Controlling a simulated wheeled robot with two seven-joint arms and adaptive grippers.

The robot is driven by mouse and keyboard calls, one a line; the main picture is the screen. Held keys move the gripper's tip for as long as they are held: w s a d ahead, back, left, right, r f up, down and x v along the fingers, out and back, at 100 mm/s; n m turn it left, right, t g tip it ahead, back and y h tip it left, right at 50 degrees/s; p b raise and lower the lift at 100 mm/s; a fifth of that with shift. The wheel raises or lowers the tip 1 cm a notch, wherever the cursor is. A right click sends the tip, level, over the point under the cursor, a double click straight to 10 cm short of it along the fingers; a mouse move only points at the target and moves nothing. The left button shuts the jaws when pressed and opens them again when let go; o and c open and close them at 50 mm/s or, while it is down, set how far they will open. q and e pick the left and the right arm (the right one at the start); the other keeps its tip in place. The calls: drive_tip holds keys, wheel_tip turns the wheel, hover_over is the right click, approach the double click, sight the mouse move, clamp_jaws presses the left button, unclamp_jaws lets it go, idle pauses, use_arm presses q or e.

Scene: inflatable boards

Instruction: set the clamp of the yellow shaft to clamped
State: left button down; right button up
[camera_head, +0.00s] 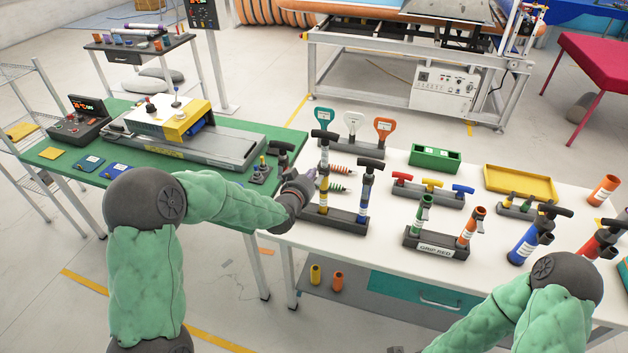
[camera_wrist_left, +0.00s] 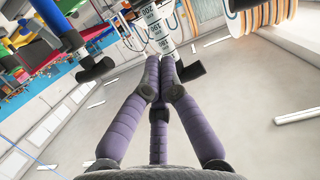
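The yellow shaft (camera_head: 324,181) stands upright in a dark base (camera_head: 333,218) on the white table, with a black T-handle on top. A blue shaft (camera_head: 364,191) stands to its right in the same base. My left gripper (camera_head: 309,180) is just left of the yellow shaft. In the left wrist view its purple fingers (camera_wrist_left: 158,84) are drawn together, with nothing visible between them. A white shaft section with printed numbers (camera_wrist_left: 152,22) and a black lever-like part (camera_wrist_left: 190,72) are close beyond the fingertips. Contact and the clamp's setting cannot be told. My right gripper is outside the views.
A rack of red, yellow and blue handles (camera_head: 431,191) and another pump rack (camera_head: 436,245) stand to the right. A green table (camera_head: 215,183) with a machine is at left.

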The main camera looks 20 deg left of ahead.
sight(320, 179)
use_arm(q)
drive_tip(key=w+f, duration=0.2)
drive_tip(key=f, duration=0.2)
drive_tip(key=shift+w+d+f, duration=0.1)
drive_tip(key=shift+w+f, duration=0.25)
drive_tip(key=shift+w, duration=0.05)
